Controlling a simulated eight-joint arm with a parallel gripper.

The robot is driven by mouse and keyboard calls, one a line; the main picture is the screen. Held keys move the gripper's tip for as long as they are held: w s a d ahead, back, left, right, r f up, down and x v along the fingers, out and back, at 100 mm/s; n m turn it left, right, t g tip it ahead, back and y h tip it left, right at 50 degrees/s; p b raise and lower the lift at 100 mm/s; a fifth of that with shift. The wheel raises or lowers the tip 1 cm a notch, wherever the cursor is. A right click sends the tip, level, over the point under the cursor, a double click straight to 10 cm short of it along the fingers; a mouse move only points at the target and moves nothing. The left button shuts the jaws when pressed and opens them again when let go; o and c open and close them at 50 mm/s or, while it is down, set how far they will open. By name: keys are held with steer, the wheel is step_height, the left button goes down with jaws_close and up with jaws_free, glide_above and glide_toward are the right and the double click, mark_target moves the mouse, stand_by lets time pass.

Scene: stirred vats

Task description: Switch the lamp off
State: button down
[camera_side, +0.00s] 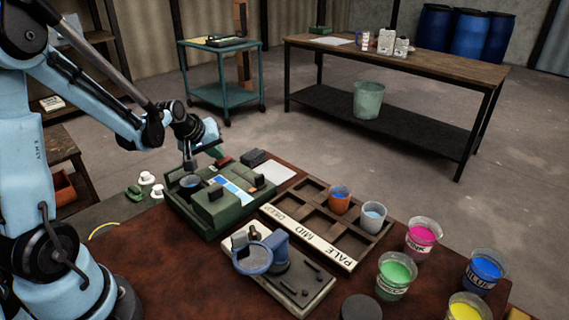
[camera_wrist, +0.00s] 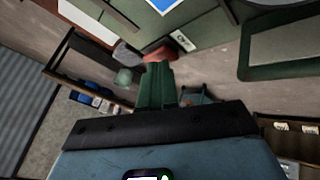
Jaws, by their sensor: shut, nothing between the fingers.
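My gripper (camera_side: 216,153) is shut and empty, above the far edge of a green machine (camera_side: 208,219). In the wrist view its green fingers (camera_wrist: 160,78) are together. A small red part (camera_side: 222,161) is close by the fingertips in the side view; a red shape also shows just beyond them in the wrist view (camera_wrist: 158,54). I cannot tell whether they touch. A white label (camera_wrist: 183,40) with dark marks is on the green surface beside it. A blue and white panel (camera_side: 232,188) lies on the machine's top. I cannot make out for sure which part is the lamp.
A wooden rack (camera_side: 343,262) holds an orange cup (camera_side: 340,199) and a pale cup (camera_side: 372,216). A board with a blue round device (camera_side: 254,258) stands in front. Several paint buckets, including a pink one (camera_side: 421,238), stand at right. A dark block (camera_side: 253,158) is behind the machine.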

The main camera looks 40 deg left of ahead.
stand_by(0.4)
steer(key=shift+w+r, duration=0.15)
steer(key=shift+r, duration=0.6)
steer(key=shift+w+r, duration=0.25)
steer(key=shift+r, duration=1)
steer(key=shift+w+r, duration=0.2)
steer(key=shift+r, duration=1)
